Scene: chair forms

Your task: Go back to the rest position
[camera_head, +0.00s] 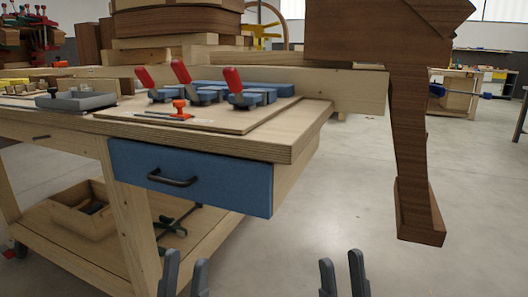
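My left gripper (185,272) shows at the bottom edge, left of the middle, with its two dark grey fingers apart and nothing between them. My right gripper (343,272) shows at the bottom edge, right of the middle, its fingers also apart and empty. Both point upward in the picture, in front of the workbench (290,150), and neither touches anything that I can see. The rest of both arms is out of view.
The workbench has a blue drawer (215,185) and red-handled clamps (240,90) on top. A dark brown wooden form (410,140) overhangs at the right. An open wooden box (90,215) sits on the lower shelf. The floor (350,200) at the right is clear.

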